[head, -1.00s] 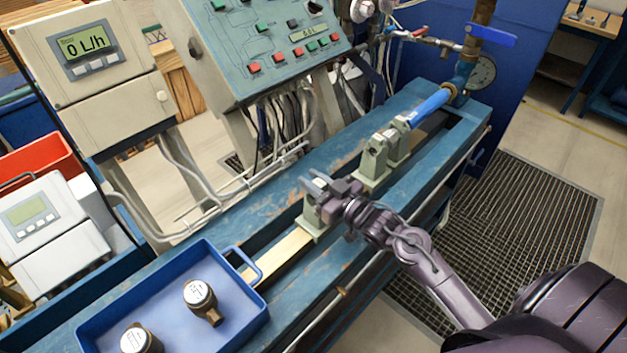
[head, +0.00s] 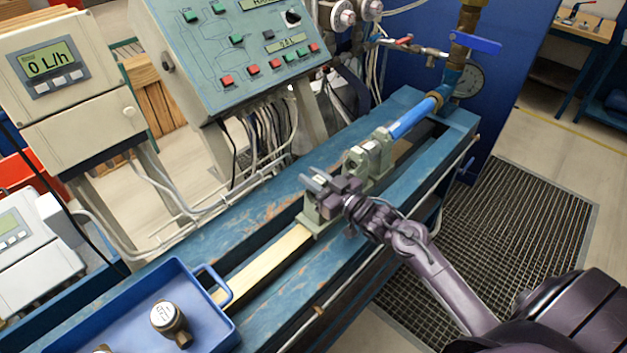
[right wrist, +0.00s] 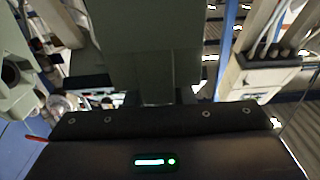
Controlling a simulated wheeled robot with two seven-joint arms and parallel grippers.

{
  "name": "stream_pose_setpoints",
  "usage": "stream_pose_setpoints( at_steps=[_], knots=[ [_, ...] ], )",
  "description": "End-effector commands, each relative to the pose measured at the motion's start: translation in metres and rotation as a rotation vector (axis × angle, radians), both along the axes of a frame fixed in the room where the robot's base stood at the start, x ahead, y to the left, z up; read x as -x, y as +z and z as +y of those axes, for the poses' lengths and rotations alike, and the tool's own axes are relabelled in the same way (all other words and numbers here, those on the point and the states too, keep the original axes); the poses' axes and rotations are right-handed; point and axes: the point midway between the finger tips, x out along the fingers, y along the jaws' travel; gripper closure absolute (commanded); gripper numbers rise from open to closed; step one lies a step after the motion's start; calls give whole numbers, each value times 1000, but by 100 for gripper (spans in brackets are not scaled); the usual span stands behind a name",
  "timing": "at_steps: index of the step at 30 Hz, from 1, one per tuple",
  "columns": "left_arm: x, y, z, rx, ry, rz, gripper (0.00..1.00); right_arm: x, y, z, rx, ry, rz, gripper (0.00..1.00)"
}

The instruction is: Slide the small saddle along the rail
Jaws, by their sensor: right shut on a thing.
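The small saddle (head: 311,216) is a grey-green block on the blue bench rail (head: 262,212). My right gripper (head: 322,188) is shut on its upper part, reaching in from the right. In the right wrist view the grey-green saddle (right wrist: 155,50) fills the upper middle, right at the dark gripper body. A second, larger grey-green saddle (head: 373,165) stands just beyond on the rail, by the blue pipe (head: 412,116). It shows partly at the left of the right wrist view (right wrist: 18,75). The contact of the fingertips is partly hidden. My left gripper is not in view.
A blue tray (head: 222,335) with brass meters (head: 170,320) sits at the near left of the bench. A yellowish strip (head: 262,265) lies in the slot between tray and saddle. The control panel (head: 240,50) stands behind the bench. A valve with a blue handle (head: 474,42) is at the far end.

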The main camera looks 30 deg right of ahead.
Motion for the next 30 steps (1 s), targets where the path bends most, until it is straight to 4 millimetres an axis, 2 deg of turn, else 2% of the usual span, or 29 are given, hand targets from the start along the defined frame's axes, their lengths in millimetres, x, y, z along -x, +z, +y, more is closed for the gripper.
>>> stream_pose_setpoints(
  at_steps=[8,9,15,24,30],
  knots=[
    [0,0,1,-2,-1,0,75,0,-1,0,-1,0,1,100],
    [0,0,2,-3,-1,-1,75,0,-1,0,-1,0,1,76],
    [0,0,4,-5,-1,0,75,0,-1,0,-1,0,1,53],
    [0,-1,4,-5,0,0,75,3,-2,-1,1,0,2,53],
    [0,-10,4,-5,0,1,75,27,-4,-9,3,1,4,53]
  ],
)
